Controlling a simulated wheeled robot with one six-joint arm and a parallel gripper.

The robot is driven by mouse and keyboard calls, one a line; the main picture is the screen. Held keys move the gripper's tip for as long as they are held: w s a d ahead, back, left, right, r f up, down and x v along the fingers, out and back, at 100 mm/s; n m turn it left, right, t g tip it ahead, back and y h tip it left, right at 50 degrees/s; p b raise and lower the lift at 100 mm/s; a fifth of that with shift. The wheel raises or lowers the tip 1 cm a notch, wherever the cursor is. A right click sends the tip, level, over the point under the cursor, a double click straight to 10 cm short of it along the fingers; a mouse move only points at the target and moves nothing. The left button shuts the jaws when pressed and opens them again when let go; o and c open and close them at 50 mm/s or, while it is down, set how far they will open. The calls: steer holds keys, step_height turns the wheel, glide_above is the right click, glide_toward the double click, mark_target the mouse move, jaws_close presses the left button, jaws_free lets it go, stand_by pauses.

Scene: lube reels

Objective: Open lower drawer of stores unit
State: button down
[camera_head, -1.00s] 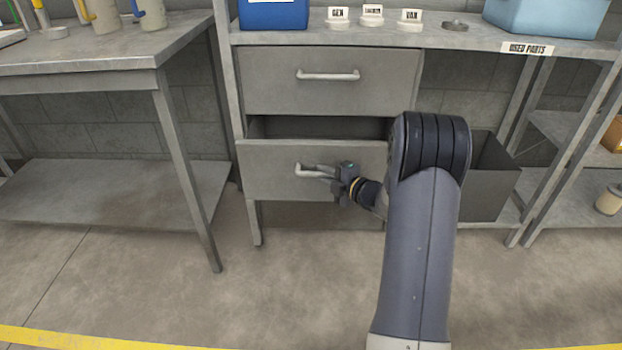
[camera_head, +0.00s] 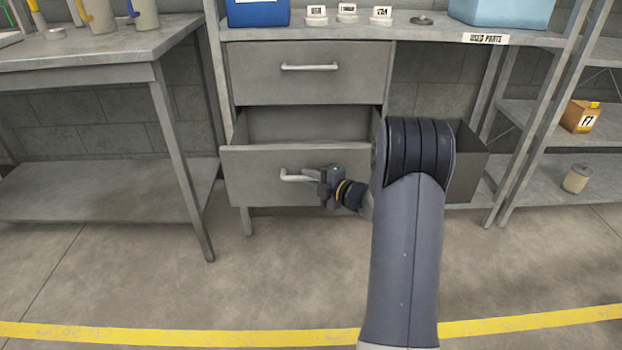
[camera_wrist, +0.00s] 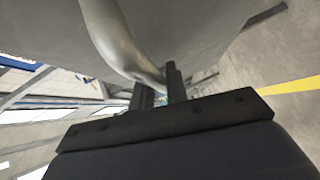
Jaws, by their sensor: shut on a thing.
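The stores unit is a grey metal bench with two drawers. Its lower drawer (camera_head: 250,192) stands partly pulled out, and the bare inside shows behind its front. The upper drawer (camera_head: 290,88) is closed. My gripper (camera_head: 322,184) is shut on the right part of the lower drawer's bar handle (camera_head: 292,178). In the wrist view the handle (camera_wrist: 122,40) runs down to my gripper's fingers (camera_wrist: 160,88). My arm hides the right end of the drawer front.
A grey bench (camera_head: 110,65) stands to the left with jugs on top. A dark open bin (camera_head: 466,170) stands right of the drawers behind my arm. Shelves (camera_head: 555,170) are at the far right. The floor before the drawer is clear up to a yellow line (camera_head: 200,335).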

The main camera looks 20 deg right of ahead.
steer(key=c, duration=1.4)
jaws_free()
steer(key=p+v, duration=0.3)
steer(key=v, duration=0.7)
steer(key=shift+s+d, duration=0.2)
steer(key=shift+s, duration=0.15)
steer(key=b+x, duration=0.3)
steer(key=x, duration=0.7)
steer(key=shift+w+a, duration=0.2)
steer(key=shift+w, duration=0.25)
steer(key=shift+w+d, duration=0.1)
steer(key=shift+w, duration=0.15)
